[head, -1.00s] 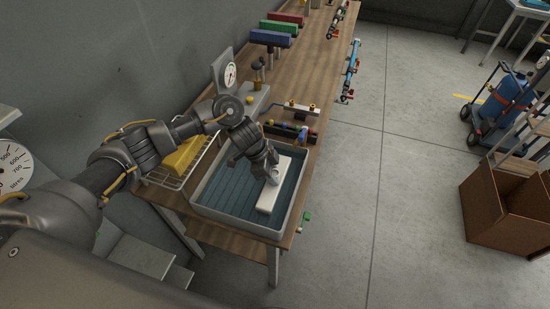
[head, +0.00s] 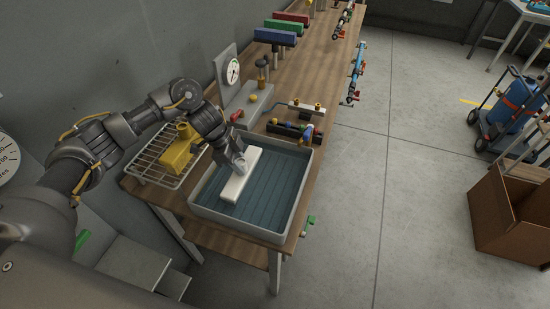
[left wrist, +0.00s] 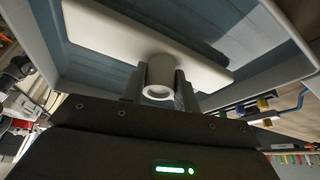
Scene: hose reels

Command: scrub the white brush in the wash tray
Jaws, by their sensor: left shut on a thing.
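The white brush (head: 247,164) is a long pale block with a round handle, which shows in the left wrist view (left wrist: 160,75). My left gripper (head: 240,163) is shut on the handle of the white brush. The brush is in the left part of the wash tray (head: 302,190), a grey-rimmed tray with a ribbed blue-grey inside. I cannot tell whether the brush's underside touches the tray floor. My right gripper does not show.
A wire rack (head: 150,162) with a yellow block (head: 181,153) stands left of the tray. A gauge (head: 233,72), a dark fitting with coloured knobs (head: 291,131) and coloured blocks (head: 275,37) stand farther back on the wooden bench (head: 312,70). The tray's right half is clear.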

